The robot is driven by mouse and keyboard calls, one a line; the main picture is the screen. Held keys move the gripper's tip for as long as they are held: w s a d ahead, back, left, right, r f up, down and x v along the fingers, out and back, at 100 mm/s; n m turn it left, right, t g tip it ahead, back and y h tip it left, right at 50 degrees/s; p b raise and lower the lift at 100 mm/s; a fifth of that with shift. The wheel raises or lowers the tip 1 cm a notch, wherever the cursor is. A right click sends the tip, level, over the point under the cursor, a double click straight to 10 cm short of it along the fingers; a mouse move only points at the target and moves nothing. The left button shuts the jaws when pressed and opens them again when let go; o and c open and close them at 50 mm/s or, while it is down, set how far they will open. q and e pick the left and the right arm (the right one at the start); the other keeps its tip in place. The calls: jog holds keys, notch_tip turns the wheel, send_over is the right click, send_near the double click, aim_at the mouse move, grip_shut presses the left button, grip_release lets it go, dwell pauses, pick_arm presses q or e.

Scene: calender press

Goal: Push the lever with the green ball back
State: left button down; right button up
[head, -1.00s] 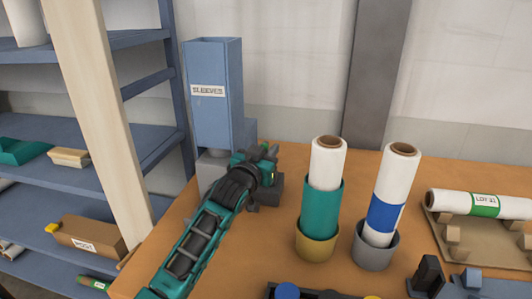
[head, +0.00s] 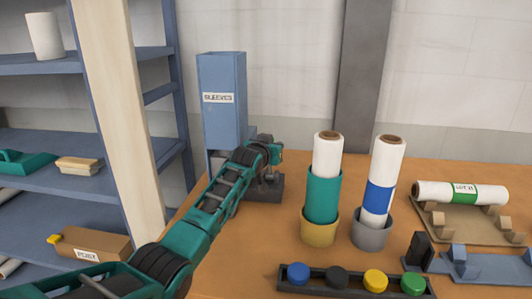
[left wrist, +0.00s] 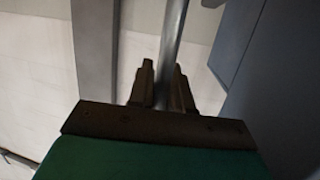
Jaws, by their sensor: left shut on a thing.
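My left gripper (head: 272,146) is at the back of the workbench, above a dark block (head: 266,188) beside the blue SLEEVES dispenser. In the left wrist view, a grey metal rod (left wrist: 173,40) stands between the two fingers of my left gripper (left wrist: 162,88), which are shut on it. The rod looks like the lever's shaft. My right gripper is not in view.
The SLEEVES dispenser (head: 222,105) stands close left of my gripper. Two upright rolls stand in a yellow cup (head: 319,228) and a grey cup (head: 371,233) to the right. A button panel (head: 330,292) with several coloured buttons is in front. Shelves (head: 40,190) stand at left.

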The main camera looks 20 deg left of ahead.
pick_arm(q)
jog(key=w+f+g, duration=0.1)
jog(key=f+g, duration=0.1)
jog(key=w+a+f+g, duration=0.1)
jog(key=w, duration=0.1)
jog(key=shift+f+g, duration=0.35)
jog(key=shift+g, duration=0.05)
jog(key=shift+d, duration=0.1)
dwell(1.0)
jog(key=c, duration=1.5)
grip_release()
jog(key=o, duration=0.3)
jog(key=shift+w, duration=0.15)
jog(key=shift+o, duration=0.3)
notch_tip(320, 180, up, 20)
jog(key=p, duration=0.1)
jog(key=shift+r, duration=0.2)
